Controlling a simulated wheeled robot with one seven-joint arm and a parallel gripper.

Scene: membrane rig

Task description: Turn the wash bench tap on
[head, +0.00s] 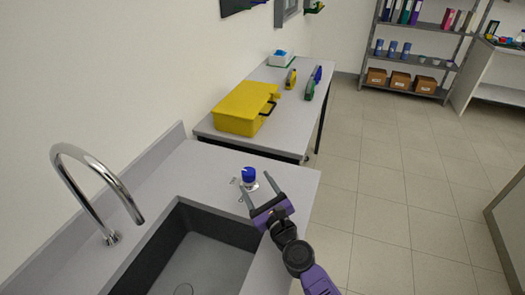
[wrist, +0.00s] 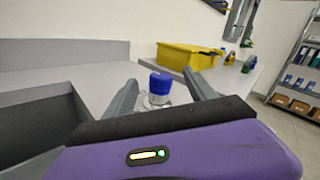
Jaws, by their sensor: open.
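The wash bench tap has a curved chrome spout (head: 97,185) standing at the left of the sink (head: 190,250). A blue knob (head: 249,174) on a pale round base stands on the bench top behind the sink's right end, with small marks beside it. The knob also shows in the wrist view (wrist: 161,83). My gripper (head: 256,182) is open and empty. Its two fingers point at the knob, one to each side in the wrist view (wrist: 160,78). They look apart from it; I cannot tell whether the tips reach around it. No water shows at the spout.
A second table behind the bench holds a yellow toolbox (head: 245,108) and several small items. The bench has a raised back edge (head: 155,163) along the wall. Open tiled floor (head: 400,190) lies to the right, with shelves (head: 415,50) at the back.

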